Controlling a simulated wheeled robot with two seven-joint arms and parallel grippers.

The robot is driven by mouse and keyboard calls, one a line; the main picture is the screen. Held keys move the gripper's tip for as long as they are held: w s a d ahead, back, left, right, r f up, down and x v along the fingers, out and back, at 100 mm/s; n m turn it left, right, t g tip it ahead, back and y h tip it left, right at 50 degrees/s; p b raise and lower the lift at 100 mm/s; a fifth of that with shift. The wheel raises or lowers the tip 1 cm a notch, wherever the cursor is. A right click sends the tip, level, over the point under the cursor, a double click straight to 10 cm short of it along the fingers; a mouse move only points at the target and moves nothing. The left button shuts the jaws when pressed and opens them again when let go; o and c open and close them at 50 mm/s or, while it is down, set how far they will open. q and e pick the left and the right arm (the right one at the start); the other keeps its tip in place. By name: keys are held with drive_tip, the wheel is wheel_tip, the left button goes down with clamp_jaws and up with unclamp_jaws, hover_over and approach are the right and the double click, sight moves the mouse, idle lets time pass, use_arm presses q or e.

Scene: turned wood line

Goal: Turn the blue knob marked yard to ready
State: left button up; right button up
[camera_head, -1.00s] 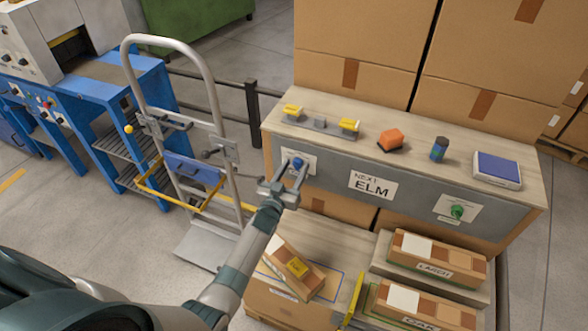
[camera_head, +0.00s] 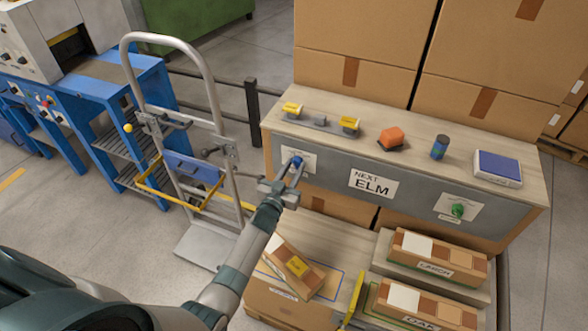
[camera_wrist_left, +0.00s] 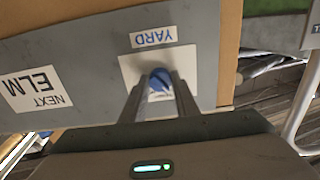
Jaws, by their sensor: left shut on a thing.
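The blue knob (camera_head: 297,161) sits on a white plate on the grey front panel of the wooden bench. In the left wrist view the blue knob (camera_wrist_left: 160,79) is under a label reading YARD (camera_wrist_left: 153,37), which appears upside down. My left gripper (camera_head: 296,167) reaches the knob, and its two fingers are closed on the knob's sides. In the left wrist view the fingers (camera_wrist_left: 160,88) stand either side of it. Any markings around the knob are too small or hidden to read. My right gripper is not in view.
A green knob (camera_head: 457,210) is on the same panel, right of the NEXT ELM sign (camera_head: 373,185). A hand truck (camera_head: 215,130) stands close left of my left arm. Boxes labelled LARCH (camera_head: 436,257) and OAK (camera_head: 420,306) lie below the panel.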

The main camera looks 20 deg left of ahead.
use_arm(q)
drive_tip(key=shift+m+b, duration=1.65)
drive_tip(key=shift+m, duration=2.15)
drive_tip(key=o, duration=1.1)
drive_tip(key=shift+c, duration=0.2)
drive_tip(key=shift+s, duration=0.1)
drive_tip(key=s+b, duration=0.3)
drive_tip(key=s, duration=1.4)
drive_tip(key=shift+s+b, duration=0.15)
drive_tip(key=shift+b, duration=0.2)
